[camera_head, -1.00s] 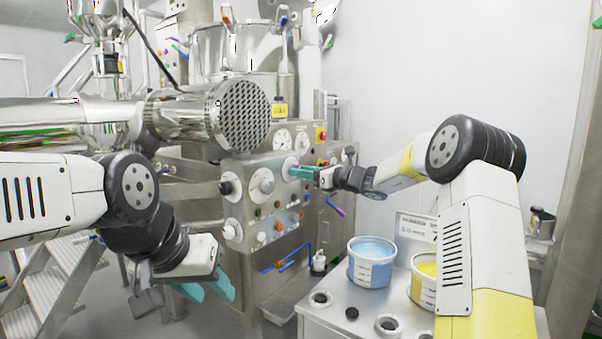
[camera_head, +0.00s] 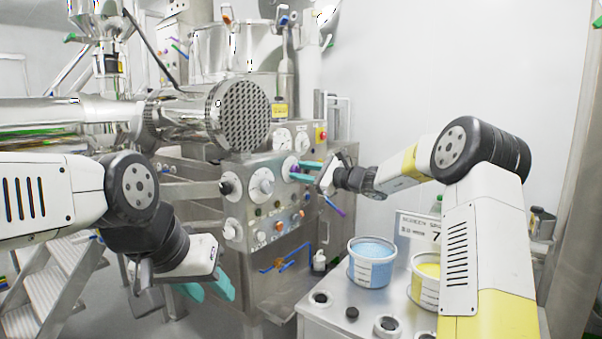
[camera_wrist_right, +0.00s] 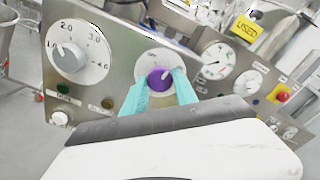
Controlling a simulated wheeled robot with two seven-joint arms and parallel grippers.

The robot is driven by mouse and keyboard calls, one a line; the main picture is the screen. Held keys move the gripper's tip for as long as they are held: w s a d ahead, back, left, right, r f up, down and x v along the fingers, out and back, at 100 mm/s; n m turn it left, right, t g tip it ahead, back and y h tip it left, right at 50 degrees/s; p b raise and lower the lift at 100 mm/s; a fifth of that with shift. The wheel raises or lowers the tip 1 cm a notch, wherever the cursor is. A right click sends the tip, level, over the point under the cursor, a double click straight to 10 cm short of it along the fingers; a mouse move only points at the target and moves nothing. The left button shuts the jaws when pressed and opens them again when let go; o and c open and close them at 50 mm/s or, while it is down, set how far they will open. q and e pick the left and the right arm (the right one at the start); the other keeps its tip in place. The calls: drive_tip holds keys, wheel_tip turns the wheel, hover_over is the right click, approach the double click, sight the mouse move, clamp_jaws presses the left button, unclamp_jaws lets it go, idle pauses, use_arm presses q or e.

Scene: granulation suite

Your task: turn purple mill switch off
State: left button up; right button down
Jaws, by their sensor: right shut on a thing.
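The purple mill switch (camera_wrist_right: 160,79) is a round purple knob with a pale pointer on a round plate, on the steel control panel (camera_head: 240,175). In the right wrist view the two teal fingers of my right gripper (camera_wrist_right: 160,90) lie on either side of the knob, shut on it. In the head view my right gripper (camera_head: 302,170) reaches the panel from the right, and its fingers and wrist hide much of the switch. My left gripper (camera_head: 208,290) hangs low at the left with its teal fingers apart and nothing between them.
A large numbered white dial (camera_wrist_right: 68,58) sits left of the switch. Gauges (camera_wrist_right: 217,57) and a red button (camera_wrist_right: 283,96) are to its right. A blue tub (camera_head: 371,265) and a yellow tub (camera_head: 425,280) stand on the steel cart (camera_head: 330,318). Steps (camera_head: 50,290) are at left.

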drive_tip(key=n, duration=0.5)
drive_tip(key=shift+n, duration=0.3)
drive_tip(key=n, duration=0.4)
drive_tip(key=shift+n, duration=0.4)
drive_tip(key=c, duration=1)
unclamp_jaws()
drive_tip(key=shift+o, duration=0.2)
drive_tip(key=v, duration=0.8)
